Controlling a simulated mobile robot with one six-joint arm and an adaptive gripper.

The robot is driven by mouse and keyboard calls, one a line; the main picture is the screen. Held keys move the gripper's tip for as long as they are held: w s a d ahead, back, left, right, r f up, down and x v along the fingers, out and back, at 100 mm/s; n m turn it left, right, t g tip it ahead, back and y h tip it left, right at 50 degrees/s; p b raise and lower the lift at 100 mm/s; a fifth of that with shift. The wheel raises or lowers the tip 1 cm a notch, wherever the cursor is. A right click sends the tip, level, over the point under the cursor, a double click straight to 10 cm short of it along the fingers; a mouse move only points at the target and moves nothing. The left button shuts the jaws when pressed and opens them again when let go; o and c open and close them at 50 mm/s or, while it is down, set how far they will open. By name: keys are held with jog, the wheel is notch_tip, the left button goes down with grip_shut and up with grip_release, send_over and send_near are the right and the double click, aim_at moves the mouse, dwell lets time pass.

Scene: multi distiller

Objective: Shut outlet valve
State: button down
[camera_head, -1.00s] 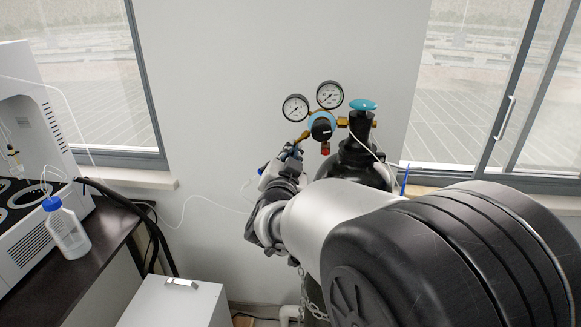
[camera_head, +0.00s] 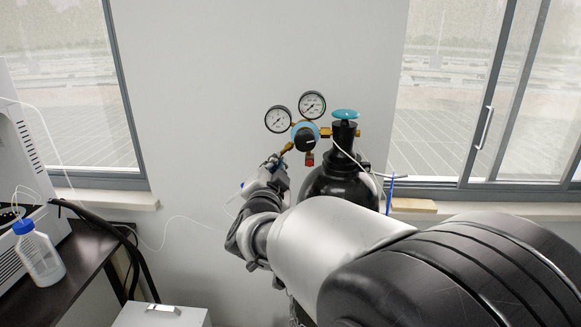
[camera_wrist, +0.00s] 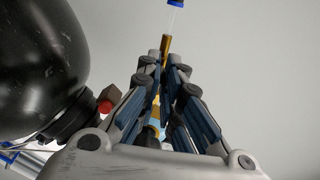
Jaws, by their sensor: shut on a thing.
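A gas regulator (camera_head: 306,137) with two round gauges sits on a black gas cylinder in the head view. Its outlet valve, on the brass outlet (camera_head: 286,149) at lower left, is mostly hidden by my gripper (camera_head: 273,166). In the wrist view my gripper (camera_wrist: 167,84) is shut, its fingers on either side of the outlet valve. The valve's handle position cannot be made out.
The black cylinder (camera_head: 338,184) with a teal top handwheel (camera_head: 345,114) stands close right of my gripper. A dark bench (camera_head: 62,284) with a blue-capped bottle (camera_head: 40,257) is at left. A white box (camera_head: 160,315) lies below. Wall space left of the regulator is clear.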

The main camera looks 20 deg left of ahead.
jog(key=c, duration=1.1)
grip_release()
jog(key=v, duration=1.2)
jog(key=shift+d+r, duration=0.1)
